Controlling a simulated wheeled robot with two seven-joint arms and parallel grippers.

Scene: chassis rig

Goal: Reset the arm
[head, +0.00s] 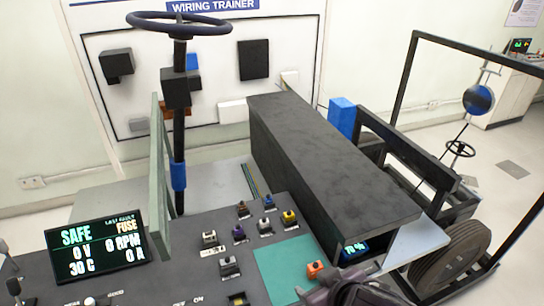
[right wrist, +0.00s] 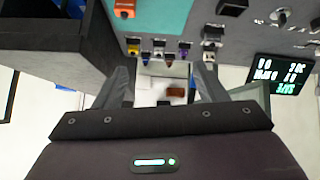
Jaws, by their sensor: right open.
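My right gripper (head: 332,287) comes in at the bottom edge of the head view, beside the teal patch (head: 284,262) of the dark control panel (head: 190,262). In the right wrist view its two grey fingers stand apart with nothing between them, so the right gripper (right wrist: 165,85) is open and empty. An orange switch (head: 315,268) sits on the panel close to the gripper's tip. It also shows in the right wrist view (right wrist: 124,8). Most of the right arm is out of the head view. My left gripper does not show.
A long dark box (head: 318,165) rises behind and right of the panel. Several small coloured switches (head: 267,202) stand on the panel. A display (head: 95,248) reading SAFE is at left, near a steering wheel (head: 178,25) on a column. A wheel (head: 455,262) is at right.

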